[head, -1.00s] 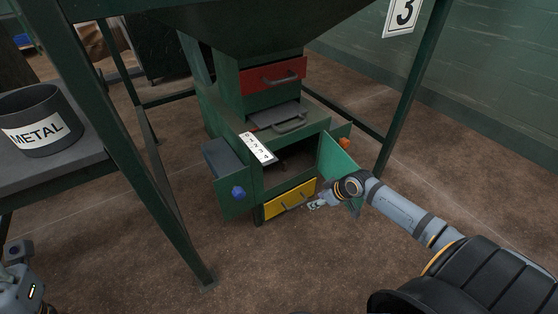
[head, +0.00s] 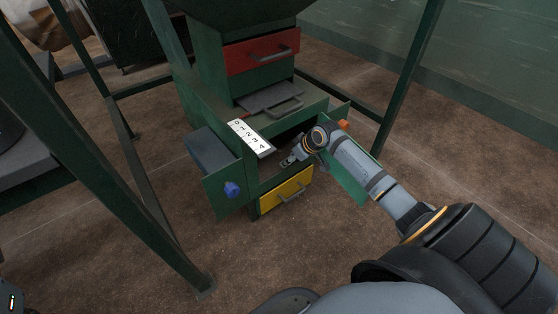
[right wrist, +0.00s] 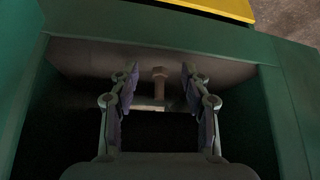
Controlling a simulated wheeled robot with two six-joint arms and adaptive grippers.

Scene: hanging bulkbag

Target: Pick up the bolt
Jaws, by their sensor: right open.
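The bolt (right wrist: 159,82) shows in the right wrist view as a small grey-brown piece with a wider head and a narrow shank. It is inside the dark compartment of the green cabinet (head: 223,193). My right gripper (right wrist: 160,78) is open, with one finger on each side of the bolt and a visible gap on both sides. In the head view my right gripper (head: 290,162) is at the compartment opening, and the bolt cannot be made out there. Only a sliver of my left arm shows at the bottom left corner.
A yellow drawer (head: 285,191) is below the compartment and a red drawer (head: 262,51) above. A green door (head: 345,180) stands open on the right, beside my right arm. A numbered plate (head: 247,136) overhangs the opening.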

